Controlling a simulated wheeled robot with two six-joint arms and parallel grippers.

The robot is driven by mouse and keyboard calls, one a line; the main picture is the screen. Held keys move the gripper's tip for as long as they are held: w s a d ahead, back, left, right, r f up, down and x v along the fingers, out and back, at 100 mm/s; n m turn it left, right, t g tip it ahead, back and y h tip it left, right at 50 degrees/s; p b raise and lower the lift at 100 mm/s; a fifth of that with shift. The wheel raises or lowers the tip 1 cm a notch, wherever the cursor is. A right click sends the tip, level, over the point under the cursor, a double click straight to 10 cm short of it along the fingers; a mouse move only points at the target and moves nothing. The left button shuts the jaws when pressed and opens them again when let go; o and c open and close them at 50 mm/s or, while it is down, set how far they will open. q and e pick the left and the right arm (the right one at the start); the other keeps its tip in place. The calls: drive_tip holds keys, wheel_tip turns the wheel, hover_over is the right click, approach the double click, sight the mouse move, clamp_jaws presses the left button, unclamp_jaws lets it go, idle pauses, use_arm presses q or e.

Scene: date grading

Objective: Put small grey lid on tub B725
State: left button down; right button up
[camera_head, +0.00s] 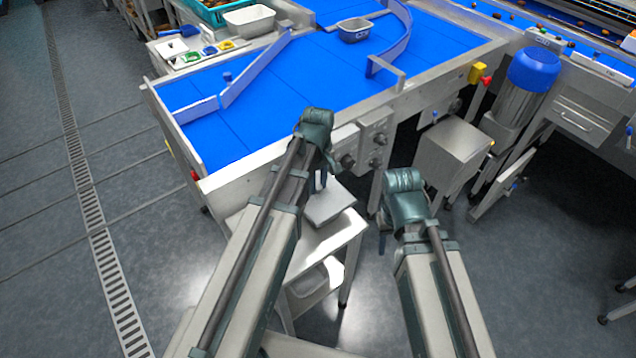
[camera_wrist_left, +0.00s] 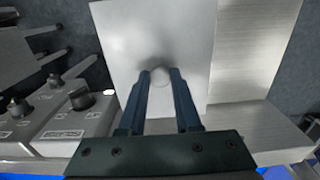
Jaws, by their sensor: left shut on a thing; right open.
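A flat grey lid (camera_head: 328,208) with a small round knob is over the top of the small metal stand, below my left gripper (camera_head: 319,182). In the left wrist view the lid (camera_wrist_left: 125,35) is a pale square plate. My left gripper (camera_wrist_left: 161,76) is shut on its knob. I cannot tell whether the lid touches the stand. A grey tub (camera_head: 353,36) with a pale label sits on the blue belt at the back; the label is too small to read. My right gripper (camera_head: 384,240) is open and empty, right of the stand.
The metal stand (camera_head: 342,238) has a white container (camera_head: 316,279) on its lower shelf. The blue belt (camera_head: 290,75) has raised guides (camera_head: 255,72) and a metal side rail. Control knobs (camera_head: 376,141) face the stand. A pale tub (camera_head: 249,22) stands at the back left.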

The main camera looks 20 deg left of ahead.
use_arm(q)
drive_tip(key=shift+f+b, duration=0.6)
idle(0.5)
drive_tip(key=shift+c, duration=0.6)
unclamp_jaws()
drive_tip(key=shift+r, duration=0.15)
wheel_tip(320, 180, up, 7)
drive_tip(key=p, duration=0.7)
idle(0.4)
